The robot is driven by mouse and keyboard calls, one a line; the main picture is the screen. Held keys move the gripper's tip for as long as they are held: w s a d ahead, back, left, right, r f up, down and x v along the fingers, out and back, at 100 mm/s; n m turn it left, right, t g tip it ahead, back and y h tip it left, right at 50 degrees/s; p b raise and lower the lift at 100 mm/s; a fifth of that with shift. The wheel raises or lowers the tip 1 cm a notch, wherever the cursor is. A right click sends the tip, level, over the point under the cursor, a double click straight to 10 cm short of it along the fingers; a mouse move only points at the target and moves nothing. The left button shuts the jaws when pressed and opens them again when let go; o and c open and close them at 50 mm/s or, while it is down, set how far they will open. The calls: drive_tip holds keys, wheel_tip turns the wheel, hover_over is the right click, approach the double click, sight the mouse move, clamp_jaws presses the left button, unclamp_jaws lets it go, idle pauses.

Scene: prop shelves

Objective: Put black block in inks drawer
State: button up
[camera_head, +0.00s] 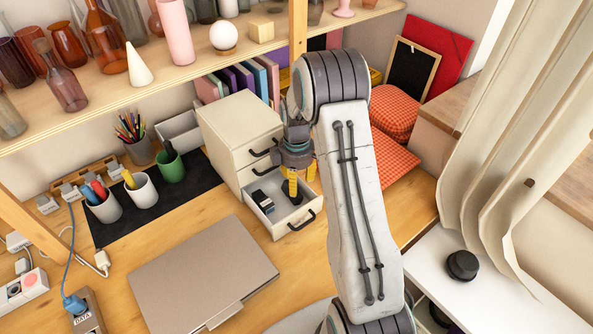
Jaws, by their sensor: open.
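The open drawer (285,217) is the lowest of a small cream cabinet (240,125) on the desk, pulled out toward the front right. I cannot read a label on it. A small dark block with a pale side (262,201) lies inside at the left. I cannot tell for sure whether it is the black block. My gripper (293,190), with yellow fingers, points down over the right part of the drawer. It is open, its tips at or just inside the drawer, apart from the dark block. My arm hides part of the cabinet's right side.
A closed laptop (204,272) lies in front of the drawer. Cups (143,190) of pens stand on a dark mat (110,220) to the left. A shelf (170,85) with glassware runs above. Red checked cushions (393,112) are behind my arm. A curtain (500,150) hangs right.

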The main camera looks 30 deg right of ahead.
drive_tip(key=shift+r+p, duration=0.6)
drive_tip(key=shift+r, duration=0.15)
drive_tip(key=s+a+r+m, duration=0.1)
drive_tip(key=s+r, duration=0.1)
drive_tip(key=r, duration=0.6)
drive_tip(key=s+a+r+m, duration=0.1)
drive_tip(key=s+a+r, duration=0.1)
drive_tip(key=r, duration=0.7)
drive_tip(key=s+a+r+m+t, duration=0.1)
drive_tip(key=s+a+m+t, duration=0.1)
drive_tip(key=s, duration=0.8)
drive_tip(key=s+a+r+m+t, duration=0.2)
drive_tip(key=s+a+m, duration=0.3)
drive_tip(key=s, duration=0.6)
drive_tip(key=shift+s+m+b, duration=0.15)
drive_tip(key=shift+m+b, duration=0.2)
drive_tip(key=shift+m, duration=0.25)
drive_tip(key=shift+d+r, duration=0.15)
